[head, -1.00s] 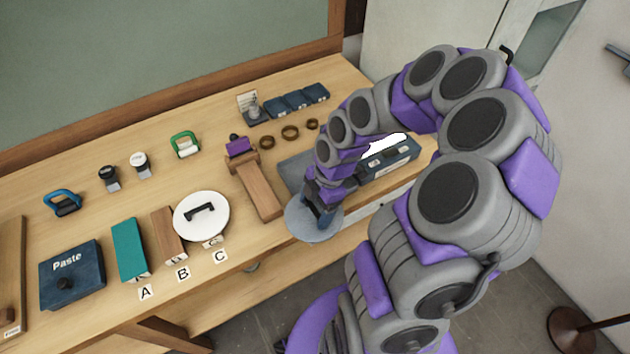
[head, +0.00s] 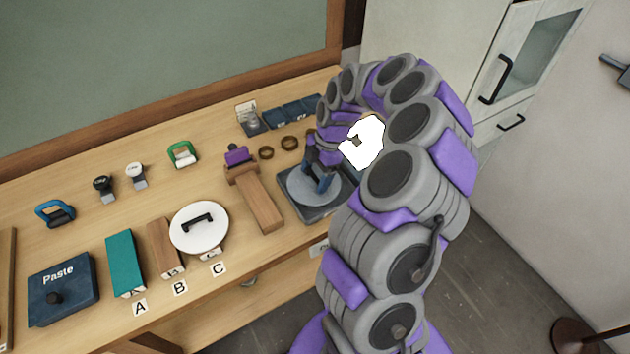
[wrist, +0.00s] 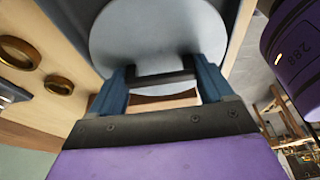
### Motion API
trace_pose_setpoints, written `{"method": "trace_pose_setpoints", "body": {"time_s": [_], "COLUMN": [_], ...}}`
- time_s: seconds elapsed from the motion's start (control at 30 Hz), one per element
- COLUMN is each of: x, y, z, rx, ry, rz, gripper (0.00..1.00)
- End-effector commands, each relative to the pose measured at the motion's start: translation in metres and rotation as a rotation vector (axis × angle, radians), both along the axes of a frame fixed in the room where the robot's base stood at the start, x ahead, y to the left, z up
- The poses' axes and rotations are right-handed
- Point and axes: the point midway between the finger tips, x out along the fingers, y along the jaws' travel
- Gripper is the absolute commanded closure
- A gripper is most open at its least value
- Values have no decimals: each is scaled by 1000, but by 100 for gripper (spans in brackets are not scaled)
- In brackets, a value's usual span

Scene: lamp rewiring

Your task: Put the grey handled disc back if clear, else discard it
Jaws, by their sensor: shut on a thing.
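The grey handled disc (head: 306,188) is over a dark square tray (head: 289,207) on the right part of the bench. I cannot tell whether it rests on the tray or is held just above it. My gripper (head: 325,178) is shut on its handle. In the wrist view, my gripper's two blue fingers (wrist: 160,82) close on the dark handle bar (wrist: 160,79), with the pale disc (wrist: 150,35) beyond. My arm hides part of the tray's right side.
A white disc with a black handle (head: 199,229) lies on block C, beside blocks B (head: 165,248) and A (head: 125,263). A wooden stand (head: 257,200) is just left of the tray. Brass rings (head: 289,143) and dark boxes (head: 297,113) lie behind. A Paste box (head: 64,288) is at left.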

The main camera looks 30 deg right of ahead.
Motion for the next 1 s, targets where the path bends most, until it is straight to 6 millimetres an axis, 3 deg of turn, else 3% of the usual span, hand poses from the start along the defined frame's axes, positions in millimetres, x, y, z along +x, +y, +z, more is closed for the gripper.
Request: {"method": "trace_pose_setpoints", "body": {"time_s": [0.17,0.4,0.77,0.8,1.0], "x": [5,5,5,5,5], "y": [-4,0,-2,-3,-3], "z": [-2,-35,-38,-38,-38], "rx": [2,-1,0,0,0], "ry": [2,1,0,0,0], "rz": [2,1,1,1,1], "gripper": [62,62,62,18,0]}}
